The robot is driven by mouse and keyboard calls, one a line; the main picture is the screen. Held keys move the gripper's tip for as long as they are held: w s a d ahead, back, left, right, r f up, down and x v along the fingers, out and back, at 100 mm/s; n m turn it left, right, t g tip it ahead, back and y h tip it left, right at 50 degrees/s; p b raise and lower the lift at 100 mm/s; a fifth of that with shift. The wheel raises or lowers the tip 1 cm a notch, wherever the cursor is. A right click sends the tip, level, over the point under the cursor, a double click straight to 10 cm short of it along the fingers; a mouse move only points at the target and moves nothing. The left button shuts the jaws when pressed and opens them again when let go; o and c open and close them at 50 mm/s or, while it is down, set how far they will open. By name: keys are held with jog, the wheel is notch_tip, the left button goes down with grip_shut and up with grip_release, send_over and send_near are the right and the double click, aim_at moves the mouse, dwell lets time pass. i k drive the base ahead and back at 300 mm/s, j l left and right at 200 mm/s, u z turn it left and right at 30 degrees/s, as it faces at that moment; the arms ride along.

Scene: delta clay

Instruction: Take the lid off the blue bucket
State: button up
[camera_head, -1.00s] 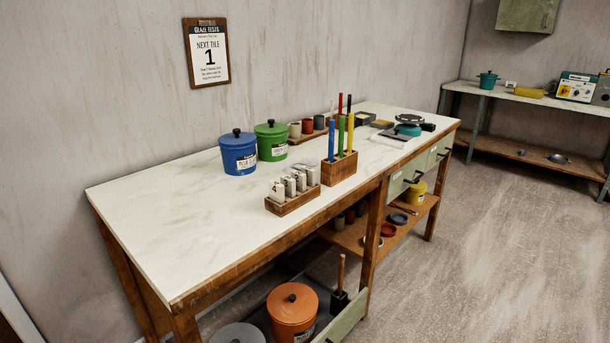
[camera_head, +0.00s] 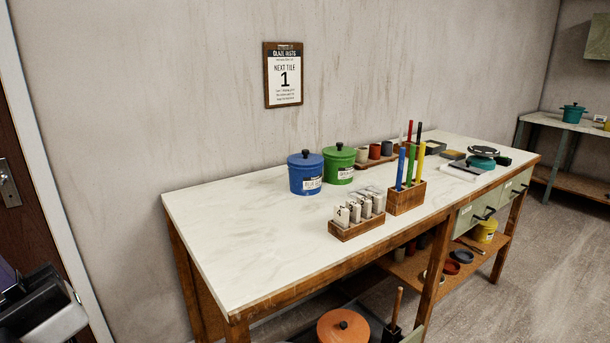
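The blue bucket (camera_head: 305,178) stands upright on the white worktop, near the wall. Its blue lid (camera_head: 305,158) is seated on top, with a dark round knob in the middle and a pale label on the bucket's front. A black and white part at the lower left edge looks like the end of my arm with my gripper (camera_head: 40,305). It is cut off by the frame, and its fingers cannot be made out clearly. It is well apart from the bucket, in front of the table's left end.
A green lidded bucket (camera_head: 339,165) stands close on the blue one's right. A wooden rack of tiles (camera_head: 357,227) and a block with coloured sticks (camera_head: 406,197) stand in front to the right. The worktop's left part (camera_head: 235,235) is bare. An orange lidded bucket (camera_head: 343,328) is below.

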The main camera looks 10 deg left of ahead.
aim_at(305, 158)
jog(key=i+l+u, duration=0.35)
jog(key=l, duration=0.25)
jog(key=i+l+u, duration=0.3)
jog(key=l, duration=0.35)
jog(key=i+l+u, duration=0.2)
jog(key=l, duration=0.2)
